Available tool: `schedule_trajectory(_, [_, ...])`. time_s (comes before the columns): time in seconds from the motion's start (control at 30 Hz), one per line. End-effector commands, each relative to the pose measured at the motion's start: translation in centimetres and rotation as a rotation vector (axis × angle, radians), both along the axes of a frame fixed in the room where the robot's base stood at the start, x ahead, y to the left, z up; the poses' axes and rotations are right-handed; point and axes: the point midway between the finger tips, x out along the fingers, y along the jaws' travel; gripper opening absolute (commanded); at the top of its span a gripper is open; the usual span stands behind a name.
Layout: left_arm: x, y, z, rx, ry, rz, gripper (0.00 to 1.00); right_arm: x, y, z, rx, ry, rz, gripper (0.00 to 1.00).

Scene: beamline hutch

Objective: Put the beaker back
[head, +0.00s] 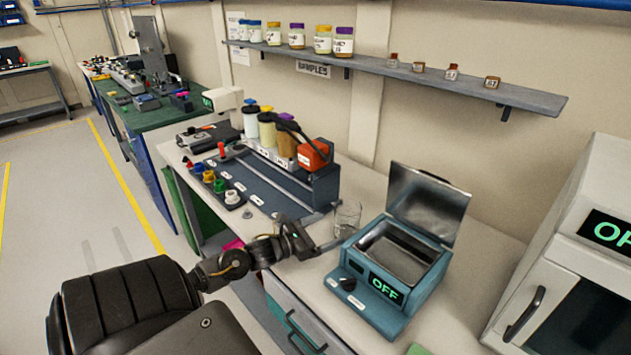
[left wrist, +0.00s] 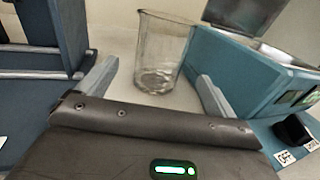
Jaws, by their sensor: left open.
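The clear glass beaker (head: 347,219) stands upright on the pale bench, just left of the teal bath with its lid raised. In the left wrist view the beaker (left wrist: 160,52) appears empty. It stands ahead of my gripper, its base in line with the gap between the fingers. My left gripper (head: 322,234) is open and empty, close in front of the beaker. I cannot tell whether a finger touches the glass. My right gripper is not in view.
The teal bath (head: 384,283), reading OFF, stands close right of the beaker. A dark blue rack (head: 270,183) with bottles and coloured caps is to the left. A wall shelf (head: 430,79) holds jars and small vials. A white oven (head: 560,260) stands at far right.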

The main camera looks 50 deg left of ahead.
Motion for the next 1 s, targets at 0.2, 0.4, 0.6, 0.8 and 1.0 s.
schedule_trajectory(0.2, [-2.4, 0.6, -0.1, 0.001, 0.000, 0.000, 0.92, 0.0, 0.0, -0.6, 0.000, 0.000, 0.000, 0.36])
schedule_trajectory(0.4, [-2.9, 0.8, 0.1, 0.001, -0.001, 0.001, 0.92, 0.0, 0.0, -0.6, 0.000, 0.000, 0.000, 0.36])
schedule_trajectory(0.6, [-2.9, 0.8, 0.1, 0.001, -0.001, 0.001, 0.92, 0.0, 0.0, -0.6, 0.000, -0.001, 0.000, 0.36])
schedule_trajectory(0.8, [-2.9, 0.8, 0.1, 0.001, -0.001, 0.001, 0.92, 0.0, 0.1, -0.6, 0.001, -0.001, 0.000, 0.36])
schedule_trajectory(1.0, [-2.9, 0.8, 0.6, 0.001, -0.001, 0.001, 0.92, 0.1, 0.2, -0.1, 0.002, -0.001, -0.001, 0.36])
